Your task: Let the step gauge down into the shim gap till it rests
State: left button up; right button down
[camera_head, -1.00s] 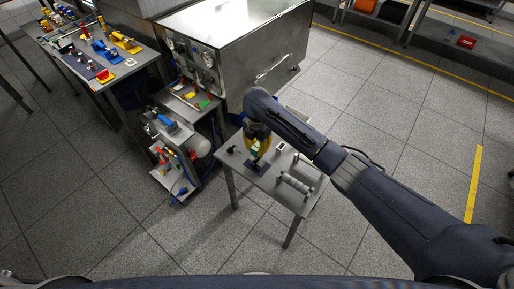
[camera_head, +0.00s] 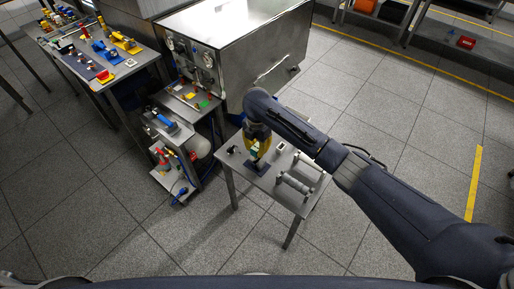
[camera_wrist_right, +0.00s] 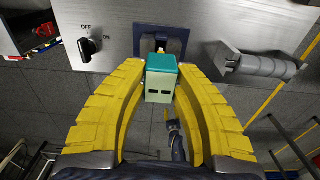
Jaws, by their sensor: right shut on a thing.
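My right gripper (camera_head: 257,156) is over the small grey table, pointing down. In the right wrist view its yellow fingers (camera_wrist_right: 161,70) are closed around a teal and pale green block with small dark slots, which I take as the step gauge (camera_wrist_right: 159,88). A dark blue fixture (camera_wrist_right: 178,37) with a notch lies just beyond the gauge; I take the notch as the shim gap. The fixture also shows under the gripper in the head view (camera_head: 254,169). The gauge's lower end is hidden, so I cannot tell whether it touches or enters the gap. My left gripper is not in view.
A grey roller stand (camera_wrist_right: 262,65) is right of the fixture on the small table (camera_head: 279,191). An OFF/ON knob (camera_wrist_right: 88,46) is to its left. A large steel cabinet (camera_head: 245,45) stands behind. A cluttered bench (camera_head: 108,77) is at far left.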

jog(key=shift+f, duration=2.4)
dwell(1.5)
jog(key=shift+r, duration=0.15)
jog(key=shift+r, duration=0.35)
jog(key=shift+r, duration=3.85)
